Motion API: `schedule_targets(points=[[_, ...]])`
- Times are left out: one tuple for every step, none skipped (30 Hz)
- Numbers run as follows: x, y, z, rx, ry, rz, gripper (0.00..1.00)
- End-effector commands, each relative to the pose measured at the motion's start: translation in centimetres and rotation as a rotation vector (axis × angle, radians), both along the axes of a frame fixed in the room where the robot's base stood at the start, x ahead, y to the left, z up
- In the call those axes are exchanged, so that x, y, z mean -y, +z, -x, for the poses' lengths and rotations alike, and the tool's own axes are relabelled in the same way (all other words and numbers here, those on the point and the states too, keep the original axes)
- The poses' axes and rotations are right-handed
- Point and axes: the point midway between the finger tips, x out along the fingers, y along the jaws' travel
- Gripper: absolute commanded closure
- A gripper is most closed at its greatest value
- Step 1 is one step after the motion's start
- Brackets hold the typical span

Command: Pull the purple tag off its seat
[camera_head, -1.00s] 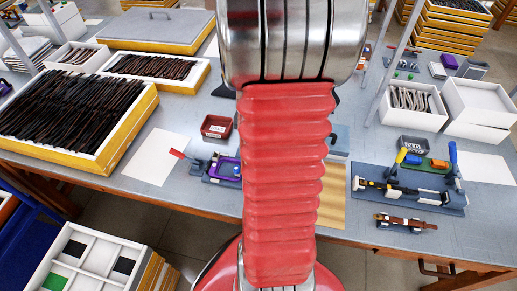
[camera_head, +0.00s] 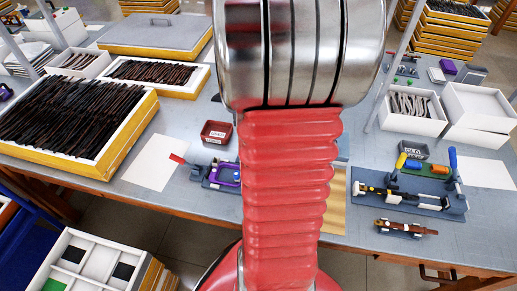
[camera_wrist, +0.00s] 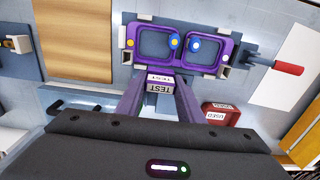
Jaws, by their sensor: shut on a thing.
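In the wrist view the purple eyeglass frame (camera_wrist: 156,63) lies with both rims in a grey-blue fixture (camera_wrist: 140,17). It also shows partly in the head view (camera_head: 228,176), beside my red arm. In the head view my arm hides the gripper and tag. Whether the tag still touches its seat is not clear.
A red-handled tool (camera_wrist: 288,68) sticks out right of the fixture in the wrist view. A red USED bin (camera_head: 216,132) stands behind it. A white sheet (camera_head: 155,160) lies left. Another fixture (camera_head: 425,204) with blue and yellow handles stands right.

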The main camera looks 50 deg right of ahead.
Motion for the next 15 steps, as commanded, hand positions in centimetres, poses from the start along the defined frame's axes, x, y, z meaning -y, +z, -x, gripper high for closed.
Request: schedule_targets(points=[[0.0, 0.3, 0.0, 0.000, 0.000, 0.001, 0.87], [0.1, 0.4, 0.0, 0.001, 0.000, 0.002, 0.87], [0.1, 0.6, 0.0, 0.002, 0.000, 0.001, 0.87], [0.1, 0.7, 0.0, 0.002, 0.000, 0.001, 0.87], [0.1, 0.8, 0.0, 0.002, 0.000, 0.001, 0.87], [0.1, 1.0, 0.0, 0.002, 0.000, 0.001, 0.87], [0.1, 1.1, 0.0, 0.002, 0.000, 0.001, 0.87], [0.0, 1.2, 0.0, 0.002, 0.000, 0.001, 0.87], [0.0, 1.4, 0.0, 0.002, 0.000, 0.001, 0.87], [0.0, 1.5, 0.0, 0.002, 0.000, 0.001, 0.87], [0.0, 1.7, 0.0, 0.002, 0.000, 0.001, 0.87], [0.0, 1.8, 0.0, 0.002, 0.000, 0.001, 0.87], [0.0, 1.9, 0.0, 0.002, 0.000, 0.001, 0.87], [0.0, 2.1, 0.0, 0.001, 0.000, 0.002, 0.87], [0.0, 2.2, 0.0, 0.000, 0.000, 0.001, 0.87]])
